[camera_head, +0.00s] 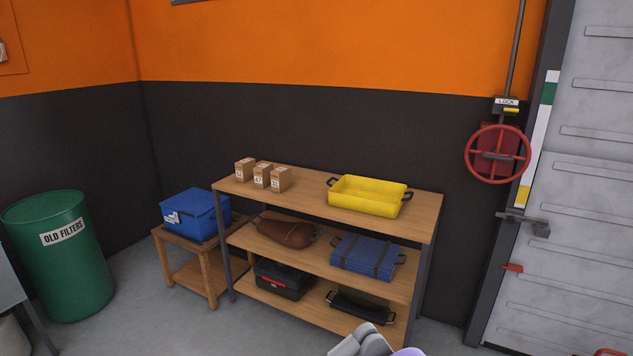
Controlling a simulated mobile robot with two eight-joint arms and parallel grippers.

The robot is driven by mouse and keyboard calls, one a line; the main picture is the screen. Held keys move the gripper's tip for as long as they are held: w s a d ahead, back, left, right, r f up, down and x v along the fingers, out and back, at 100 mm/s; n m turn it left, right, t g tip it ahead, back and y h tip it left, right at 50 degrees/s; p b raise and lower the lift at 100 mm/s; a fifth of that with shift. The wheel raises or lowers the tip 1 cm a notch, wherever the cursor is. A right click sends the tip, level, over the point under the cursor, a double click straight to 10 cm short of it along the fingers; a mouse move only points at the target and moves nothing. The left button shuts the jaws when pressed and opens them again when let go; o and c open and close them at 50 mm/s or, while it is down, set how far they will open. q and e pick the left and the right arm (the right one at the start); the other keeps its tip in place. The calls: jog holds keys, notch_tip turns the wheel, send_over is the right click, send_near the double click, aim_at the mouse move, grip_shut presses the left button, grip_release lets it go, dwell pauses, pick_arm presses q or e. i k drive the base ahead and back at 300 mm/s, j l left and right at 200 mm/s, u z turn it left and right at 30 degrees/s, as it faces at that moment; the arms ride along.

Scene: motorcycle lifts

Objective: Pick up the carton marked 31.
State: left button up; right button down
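Three small brown cartons stand in a row on the left part of the shelf unit's wooden top: a left carton (244,169), a middle carton (262,175) and a right carton (280,179). Each has a white label on its front. The labels are too small to read surely; the middle one looks like 47, and I cannot tell for certain which carton is marked 31. Neither of my grippers shows. A grey and lilac rounded part at the bottom edge seems to be part of my own arm.
The shelf unit (310,196) also holds a yellow tray (367,197) on top, right of the cartons. Lower shelves hold a brown bag (285,233), a blue case (366,257) and a black toolbox (283,279). A blue box (195,214) on a stool and a green drum (60,265) stand left.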

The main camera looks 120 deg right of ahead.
aim_at(281, 177)
jog(key=z, duration=3.75)
jog(key=i+j, duration=0.15)
jog(key=i, duration=0.35)
jog(key=i+j, duration=0.15)
jog(key=i, duration=0.4)
jog(key=i+j, duration=0.15)
jog(key=i, duration=0.35)
jog(key=i+j, duration=0.2)
jog(key=i, duration=0.3)
jog(key=i+j, duration=0.15)
jog(key=i, duration=0.35)
jog(key=i+l, duration=0.1)
jog(key=i, duration=1.05)
